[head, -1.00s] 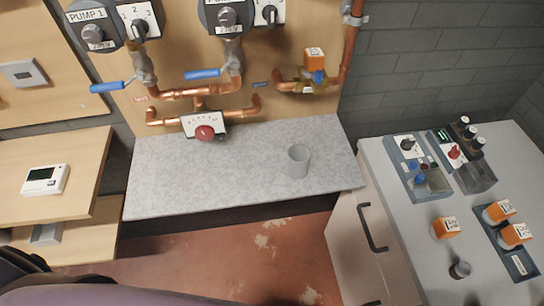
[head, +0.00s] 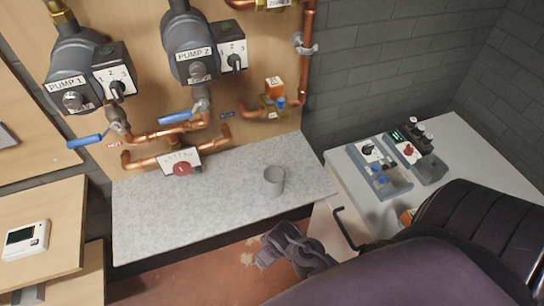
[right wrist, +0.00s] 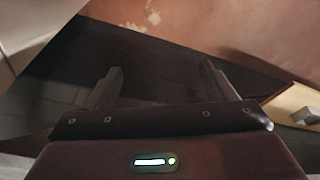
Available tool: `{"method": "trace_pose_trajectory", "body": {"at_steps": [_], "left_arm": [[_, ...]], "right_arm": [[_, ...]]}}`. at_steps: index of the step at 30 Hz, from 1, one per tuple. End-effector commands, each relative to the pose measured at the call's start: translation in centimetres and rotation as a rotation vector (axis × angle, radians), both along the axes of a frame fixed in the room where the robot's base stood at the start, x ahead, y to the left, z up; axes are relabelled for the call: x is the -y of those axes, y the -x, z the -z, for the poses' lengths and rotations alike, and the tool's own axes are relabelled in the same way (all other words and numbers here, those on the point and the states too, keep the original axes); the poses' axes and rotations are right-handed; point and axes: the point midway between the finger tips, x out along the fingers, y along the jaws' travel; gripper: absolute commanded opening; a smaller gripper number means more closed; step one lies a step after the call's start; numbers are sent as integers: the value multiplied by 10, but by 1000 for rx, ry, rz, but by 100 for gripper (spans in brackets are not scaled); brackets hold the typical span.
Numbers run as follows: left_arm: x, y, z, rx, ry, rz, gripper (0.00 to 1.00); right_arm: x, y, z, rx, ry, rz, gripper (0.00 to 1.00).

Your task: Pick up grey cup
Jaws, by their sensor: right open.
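The cup does not show in the right wrist view. My left gripper is not in view.
Copper pipes with a red-knobbed valve (head: 181,168) and blue levers run along the board behind the counter. A cabinet (head: 345,165) with control boxes (head: 380,170) stands at the right. A wooden shelf with a white thermostat (head: 26,239) is at the left.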

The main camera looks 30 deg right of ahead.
Motion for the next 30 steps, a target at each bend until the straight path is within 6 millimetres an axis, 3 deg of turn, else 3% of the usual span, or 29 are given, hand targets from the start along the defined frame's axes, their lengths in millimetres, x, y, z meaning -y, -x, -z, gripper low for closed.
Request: {"method": "trace_pose_trajectory", "body": {"at_steps": [1,3,6,7,14,21,24,30], "left_arm": [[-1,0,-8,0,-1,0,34],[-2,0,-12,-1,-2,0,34],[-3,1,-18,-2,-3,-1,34],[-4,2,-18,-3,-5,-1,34],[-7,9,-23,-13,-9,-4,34],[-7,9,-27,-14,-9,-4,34],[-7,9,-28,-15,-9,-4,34],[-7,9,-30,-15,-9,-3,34]], "right_arm": [[0,-6,-35,18,3,-13,77],[3,-13,-72,37,21,-66,77],[10,-24,-118,75,98,-276,77],[12,-27,-124,83,126,-353,77],[31,-54,-157,128,398,-1019,77],[61,-87,-178,72,780,-1905,77],[71,-96,-184,22,896,-2190,77],[82,-103,-190,-45,1008,-2486,77]]}}
